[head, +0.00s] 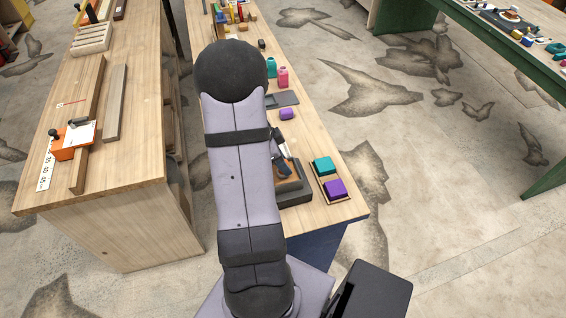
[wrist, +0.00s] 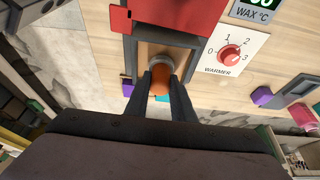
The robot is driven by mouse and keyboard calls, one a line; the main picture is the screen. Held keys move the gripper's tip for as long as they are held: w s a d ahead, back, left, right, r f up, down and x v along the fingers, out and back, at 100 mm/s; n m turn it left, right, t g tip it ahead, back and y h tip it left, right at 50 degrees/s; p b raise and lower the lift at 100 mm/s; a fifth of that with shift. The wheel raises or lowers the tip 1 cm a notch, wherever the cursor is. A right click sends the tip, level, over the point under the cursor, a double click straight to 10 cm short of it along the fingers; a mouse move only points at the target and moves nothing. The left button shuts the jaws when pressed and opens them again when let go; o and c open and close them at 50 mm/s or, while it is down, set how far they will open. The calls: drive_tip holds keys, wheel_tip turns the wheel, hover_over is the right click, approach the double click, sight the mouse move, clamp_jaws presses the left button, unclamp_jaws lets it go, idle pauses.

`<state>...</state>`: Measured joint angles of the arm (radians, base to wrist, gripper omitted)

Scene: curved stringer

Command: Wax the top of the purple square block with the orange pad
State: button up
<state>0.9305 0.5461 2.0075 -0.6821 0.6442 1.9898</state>
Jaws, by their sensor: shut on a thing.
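The purple square block (head: 335,189) lies at the near right of the bench in the head view, in front of a teal block. A purple edge (wrist: 127,87) shows at the left of my fingers in the wrist view; I cannot tell if it is the same block. My gripper (wrist: 162,84) is shut on the orange pad (wrist: 160,86), with a grey round part just beyond it. The pad is over or in a dark-rimmed tray; contact is unclear. In the head view my arm hides most of the gripper, and the pad is not clear.
The teal block (head: 323,165) sits right beside the purple block. A red housing (wrist: 178,14) and the warmer's red dial (wrist: 230,55) are close to the tray. A small purple item (head: 287,114) and a pink bottle (head: 283,77) stand farther back. Open floor lies right of the bench.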

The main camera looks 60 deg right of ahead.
drive_tip(key=shift+f+b, duration=0.4)
drive_tip(key=shift+b, duration=0.05)
idle(0.4)
drive_tip(key=shift+s+a+f+b, duration=0.1)
drive_tip(key=shift+a+f+b, duration=0.05)
drive_tip(key=shift+b, duration=0.35)
idle(2.3)
drive_tip(key=shift+r+p, duration=1.8)
drive_tip(key=shift+r, duration=1.85)
drive_tip(key=shift+w, duration=0.2)
